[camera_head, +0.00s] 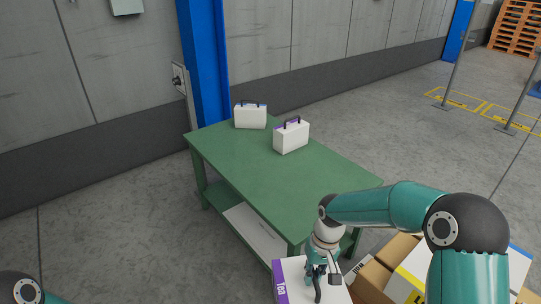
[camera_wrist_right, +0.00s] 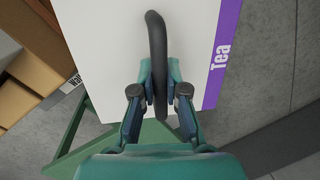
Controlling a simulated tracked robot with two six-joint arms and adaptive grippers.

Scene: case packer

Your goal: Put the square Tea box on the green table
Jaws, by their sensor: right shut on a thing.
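The Tea box (camera_head: 291,268) is white with a purple side strip marked "Tea" and a dark handle on top. It is at the bottom of the head view, in front of the green table's near end, and fills the top of the right wrist view (camera_wrist_right: 105,45). My right gripper (camera_head: 318,274) is shut on the box's dark handle, which also shows between its fingers in the wrist view (camera_wrist_right: 160,95). The green table (camera_head: 262,172) stands in the middle of the head view. My left gripper is out of frame; only a bit of my left arm shows at bottom left.
Two white cases with handles stand on the table's far part: one with a blue top edge (camera_head: 250,117) and one with a purple edge (camera_head: 291,138). The table's middle and near part are clear. Cardboard boxes (camera_head: 373,277) lie at the lower right. A blue post (camera_head: 204,65) stands behind the table.

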